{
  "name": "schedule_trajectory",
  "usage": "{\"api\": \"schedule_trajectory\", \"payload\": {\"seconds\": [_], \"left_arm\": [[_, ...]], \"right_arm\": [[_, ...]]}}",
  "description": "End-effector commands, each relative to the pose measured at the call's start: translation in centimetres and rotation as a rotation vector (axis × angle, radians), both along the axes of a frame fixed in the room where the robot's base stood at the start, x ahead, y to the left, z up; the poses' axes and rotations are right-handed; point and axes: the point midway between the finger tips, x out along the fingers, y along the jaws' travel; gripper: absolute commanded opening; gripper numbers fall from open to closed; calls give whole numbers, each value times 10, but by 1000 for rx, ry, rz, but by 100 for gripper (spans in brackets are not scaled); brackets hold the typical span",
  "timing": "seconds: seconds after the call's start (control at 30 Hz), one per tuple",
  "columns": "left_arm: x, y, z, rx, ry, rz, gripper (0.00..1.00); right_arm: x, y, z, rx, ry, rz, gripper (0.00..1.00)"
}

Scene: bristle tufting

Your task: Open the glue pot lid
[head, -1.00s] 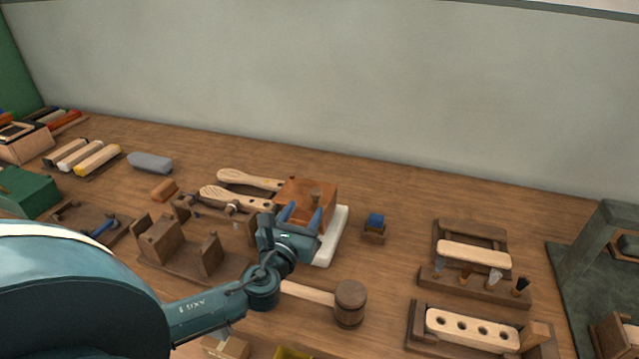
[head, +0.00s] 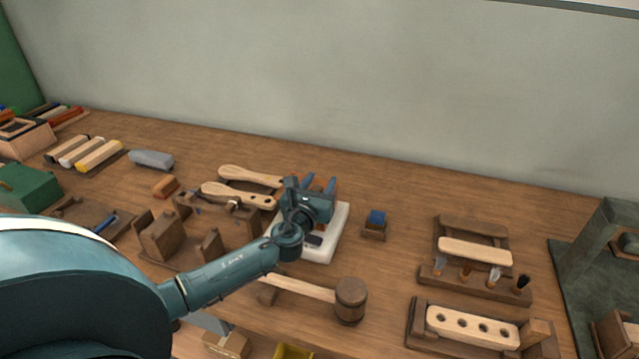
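My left gripper (head: 319,184) reaches in from the left over the white tray (head: 338,225). Its two blue fingers point away from me and stand apart. An orange-brown patch (head: 318,187), which seems to be part of the glue pot or its lid, shows between and around the fingertips. The gripper and wrist hide most of that spot, so I cannot tell how the lid sits or whether the fingers touch it. A dark item (head: 313,240) lies on the tray below the wrist. My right gripper is not in view.
A mallet (head: 350,298) lies in front of the tray. A small holder with a blue block (head: 376,220) stands to the right. Pale brush handles (head: 238,193) and a wooden fixture (head: 210,215) are at left. The bench behind, towards the wall, is clear.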

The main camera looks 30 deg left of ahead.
Motion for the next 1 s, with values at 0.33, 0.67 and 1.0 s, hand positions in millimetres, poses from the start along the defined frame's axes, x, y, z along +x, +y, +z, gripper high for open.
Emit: {"api": "schedule_trajectory", "payload": {"seconds": [0.33,0.67,1.0], "left_arm": [[0,0,0,0,0,0,12],[0,0,0,0,0,1,0],[-2,2,-1,4,-1,-46,0]], "right_arm": [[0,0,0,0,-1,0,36],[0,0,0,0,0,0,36],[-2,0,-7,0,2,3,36]]}}
